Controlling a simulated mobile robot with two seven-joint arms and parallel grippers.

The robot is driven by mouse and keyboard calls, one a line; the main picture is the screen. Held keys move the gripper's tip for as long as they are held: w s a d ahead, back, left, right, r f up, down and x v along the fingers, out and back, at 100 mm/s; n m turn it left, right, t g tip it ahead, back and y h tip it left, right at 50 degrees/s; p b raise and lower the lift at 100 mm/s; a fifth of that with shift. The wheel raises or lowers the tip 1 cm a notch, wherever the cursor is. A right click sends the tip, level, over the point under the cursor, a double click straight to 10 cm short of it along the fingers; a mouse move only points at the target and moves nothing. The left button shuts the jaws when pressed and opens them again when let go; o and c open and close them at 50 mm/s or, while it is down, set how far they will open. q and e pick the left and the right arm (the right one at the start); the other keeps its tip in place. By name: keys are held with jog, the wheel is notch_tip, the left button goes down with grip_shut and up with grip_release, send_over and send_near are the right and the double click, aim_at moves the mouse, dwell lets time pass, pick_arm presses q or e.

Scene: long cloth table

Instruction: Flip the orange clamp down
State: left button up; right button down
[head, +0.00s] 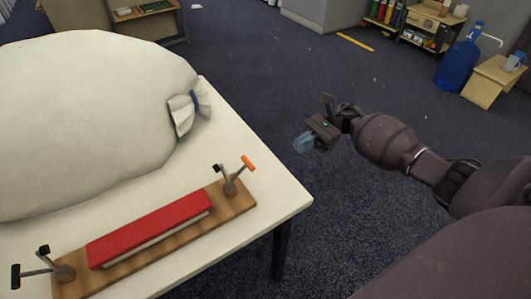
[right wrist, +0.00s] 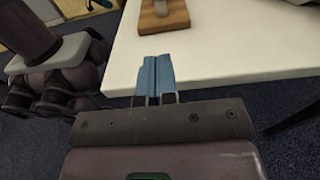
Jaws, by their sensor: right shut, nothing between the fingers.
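The orange clamp (head: 247,164) has an orange-tipped lever and is mounted at the right end of a wooden board (head: 130,270) on the table. Its lever tilts up to the right. In the right wrist view, the board's end (right wrist: 163,18) and the clamp's grey base (right wrist: 160,7) show at the top edge; the orange tip is out of that view. My right gripper (head: 303,142) is off the table's right side, apart from the clamp. Its blue fingertips (right wrist: 156,75) are shut together and empty. My left gripper is not in view.
A red block (head: 150,225) lies along the board. A black-handled clamp (head: 40,268) stands at its left end. A large white tied sack (head: 90,110) fills the white table (head: 285,195) behind. Open floor lies right of the table; shelves and a blue bottle (head: 457,65) are far back.

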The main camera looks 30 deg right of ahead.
jog(key=p, duration=0.2)
send_near(250, 162)
jog(key=a+f, duration=0.4)
jog(key=shift+w+f, duration=0.25)
jog(key=shift+f, duration=0.1)
jog(key=shift+a+r, duration=0.85)
jog(key=shift+a, duration=0.05)
jog(key=shift+a+r, duration=0.35)
jog(key=shift+a, duration=0.25)
jog(key=shift+r+p, duration=0.1)
jog(key=shift+p, duration=0.2)
jog(key=shift+r+h, duration=0.2)
jog(key=shift+h, duration=0.1)
jog(key=shift+a+r+h+p, duration=0.2)
jog(key=shift+r+h+p, duration=0.15)
jog(key=shift+h+p, duration=0.05)
